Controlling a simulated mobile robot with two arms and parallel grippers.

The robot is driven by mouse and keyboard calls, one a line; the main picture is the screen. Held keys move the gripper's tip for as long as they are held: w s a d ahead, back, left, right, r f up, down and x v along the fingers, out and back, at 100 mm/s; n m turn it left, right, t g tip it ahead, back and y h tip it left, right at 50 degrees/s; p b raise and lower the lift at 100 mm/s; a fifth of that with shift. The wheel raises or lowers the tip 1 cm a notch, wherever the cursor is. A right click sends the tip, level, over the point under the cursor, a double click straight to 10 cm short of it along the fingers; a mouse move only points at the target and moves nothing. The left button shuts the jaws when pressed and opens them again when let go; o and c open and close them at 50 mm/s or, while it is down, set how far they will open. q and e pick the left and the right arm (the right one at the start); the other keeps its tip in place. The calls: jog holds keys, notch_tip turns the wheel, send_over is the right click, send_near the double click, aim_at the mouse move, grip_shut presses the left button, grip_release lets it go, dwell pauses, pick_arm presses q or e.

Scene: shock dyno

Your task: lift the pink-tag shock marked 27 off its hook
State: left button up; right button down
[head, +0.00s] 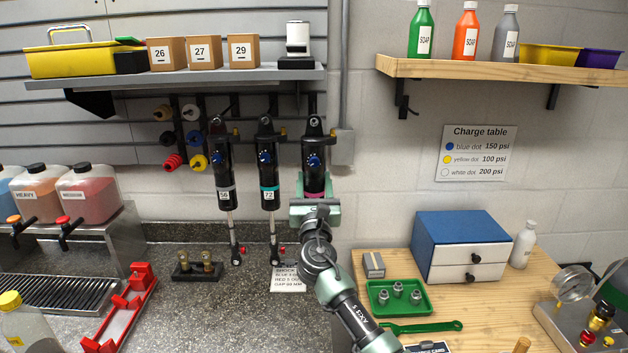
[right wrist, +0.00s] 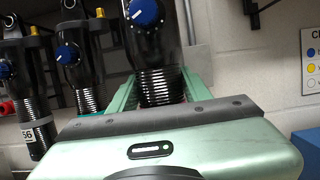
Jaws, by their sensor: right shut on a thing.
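Three black shocks with blue knobs are at the wall rack. The rightmost shock (head: 314,158) shows a sliver of pink band just above my right gripper (head: 314,207); its number and lower part are hidden. My right gripper is shut around its body. In the right wrist view this shock (right wrist: 157,82) stands between the green fingers (right wrist: 160,98). Its top eye is level with the other shocks' tops at the hooks. The middle shock (head: 268,165) has a teal band marked 72, and the left shock (head: 222,165) a grey band marked 56. My left gripper is out of view.
A shelf (head: 200,77) with boxes marked 26, 27 and 29 (head: 243,51) is above the rack. A grey conduit (head: 343,80) runs down the wall just right of the held shock. A printed card (head: 288,278) and a green tray (head: 385,308) lie below.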

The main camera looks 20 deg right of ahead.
aim_at(315, 182)
jog(key=shift+s+r, duration=0.2)
jog(key=shift+r, duration=0.05)
jog(key=shift+s+a+p, duration=0.15)
jog(key=shift+s+p, duration=0.15)
jog(key=shift+p, duration=0.1)
jog(key=shift+s+a+p, duration=0.2)
jog(key=shift+s+p, duration=0.45)
jog(key=shift+s+a+p, duration=0.2)
jog(key=shift+s+p, duration=0.2)
jog(key=shift+s, duration=0.25)
jog(key=shift+s+a+p, duration=0.15)
jog(key=shift+s+p, duration=0.2)
jog(key=shift+s, duration=0.25)
jog(key=shift+s+a, duration=0.1)
jog(key=shift+s, duration=0.3)
